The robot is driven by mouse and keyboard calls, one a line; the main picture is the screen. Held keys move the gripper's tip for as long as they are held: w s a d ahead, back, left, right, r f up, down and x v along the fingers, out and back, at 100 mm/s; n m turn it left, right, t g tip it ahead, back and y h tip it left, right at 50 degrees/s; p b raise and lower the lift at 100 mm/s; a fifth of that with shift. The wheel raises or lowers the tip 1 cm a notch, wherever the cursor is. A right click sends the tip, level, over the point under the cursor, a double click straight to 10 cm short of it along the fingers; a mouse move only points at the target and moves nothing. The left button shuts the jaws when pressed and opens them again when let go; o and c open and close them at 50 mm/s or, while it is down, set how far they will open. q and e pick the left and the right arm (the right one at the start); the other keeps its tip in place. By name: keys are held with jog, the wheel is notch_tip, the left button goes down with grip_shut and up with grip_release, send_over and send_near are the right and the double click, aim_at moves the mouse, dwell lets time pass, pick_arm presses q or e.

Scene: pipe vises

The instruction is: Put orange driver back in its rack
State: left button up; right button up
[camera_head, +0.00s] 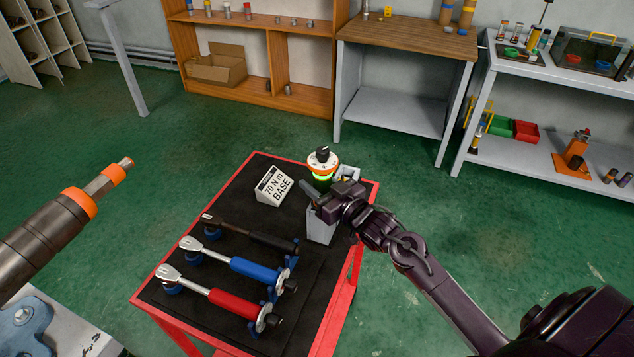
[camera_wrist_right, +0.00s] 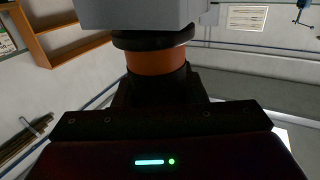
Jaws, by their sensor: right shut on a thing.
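The orange driver (camera_head: 322,164) stands roughly upright above the red cart, with a black knob, a white dial top, an orange band and a green glowing ring. My right gripper (camera_head: 318,195) is shut around its dark body just below the ring. A grey box-like rack (camera_head: 320,228) stands below and behind the gripper at the cart's right edge. My gripper and wrist hide the driver's lower end, so I cannot tell whether it is inside the rack. In the right wrist view an orange band (camera_wrist_right: 156,60) shows between black parts, below a grey block. My left gripper is not in view.
A black, a blue (camera_head: 258,273) and a red wrench (camera_head: 232,303) lie on blue supports on the cart's black mat (camera_head: 220,240). A pipe with orange bands (camera_head: 60,225) juts in from the left.

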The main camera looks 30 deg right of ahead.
dwell(0.3)
jog(key=o, duration=1.4)
jog(key=shift+f, duration=0.1)
jog(key=shift+c, duration=0.2)
jog(key=shift+s+f, duration=0.1)
jog(key=shift+f, duration=0.15)
jog(key=b+v, duration=0.1)
jog(key=v, duration=0.6)
jog(key=shift+s+r+b, duration=0.25)
jog(key=shift+s+b, duration=0.05)
jog(key=shift+b, duration=0.1)
